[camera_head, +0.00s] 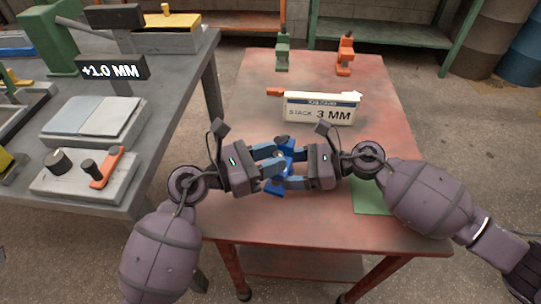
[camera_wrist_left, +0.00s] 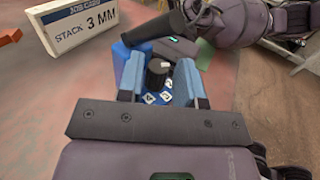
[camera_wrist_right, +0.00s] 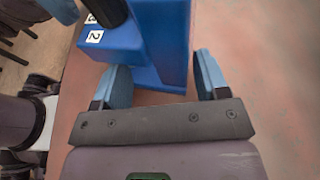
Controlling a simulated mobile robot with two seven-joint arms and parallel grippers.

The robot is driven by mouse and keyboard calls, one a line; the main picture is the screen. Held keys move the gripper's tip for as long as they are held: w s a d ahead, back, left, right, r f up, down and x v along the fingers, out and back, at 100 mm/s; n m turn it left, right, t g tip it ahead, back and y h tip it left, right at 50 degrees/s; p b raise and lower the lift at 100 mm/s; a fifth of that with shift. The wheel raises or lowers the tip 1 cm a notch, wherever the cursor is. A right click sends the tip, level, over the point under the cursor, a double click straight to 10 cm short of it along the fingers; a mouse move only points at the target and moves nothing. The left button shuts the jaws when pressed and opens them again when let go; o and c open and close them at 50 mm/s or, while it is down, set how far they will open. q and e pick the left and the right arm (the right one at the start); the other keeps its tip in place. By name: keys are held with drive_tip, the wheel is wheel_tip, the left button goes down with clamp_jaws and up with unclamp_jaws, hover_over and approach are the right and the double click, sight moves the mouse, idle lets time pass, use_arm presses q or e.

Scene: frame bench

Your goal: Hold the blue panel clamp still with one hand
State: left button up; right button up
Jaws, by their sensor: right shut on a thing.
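The blue panel clamp (camera_head: 275,187) is in the middle of the red table, largely hidden between my two grippers in the head view. My right gripper (camera_head: 292,157) comes from the right and is shut on the clamp's blue body (camera_wrist_right: 160,45), seen between its fingers in the right wrist view. My left gripper (camera_head: 272,157) comes from the left and is open. In the left wrist view its fingers (camera_wrist_left: 160,80) stand on either side of the clamp's black knob (camera_wrist_left: 157,72), above a numbered dial, with gaps visible.
A white "STACK 3 MM" sign (camera_head: 318,110) stands behind the grippers. A green clamp (camera_head: 283,52) and an orange clamp (camera_head: 345,55) stand at the table's far edge. A green mat (camera_head: 370,198) lies at right. A grey bench (camera_head: 150,150) with a "+1.0 MM" display (camera_head: 113,70) is at left.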

use_arm(q)
drive_tip(key=shift+f, duration=0.2)
clamp_jaws()
drive_tip(key=shift+m+g+h, duration=0.4)
drive_tip(key=shift+m+g, duration=0.3)
drive_tip(key=shift+g, duration=0.3)
unclamp_jaws()
drive_tip(key=shift+n+t+y, duration=0.4)
drive_tip(key=shift+n+t, duration=0.2)
drive_tip(key=shift+t, duration=0.2)
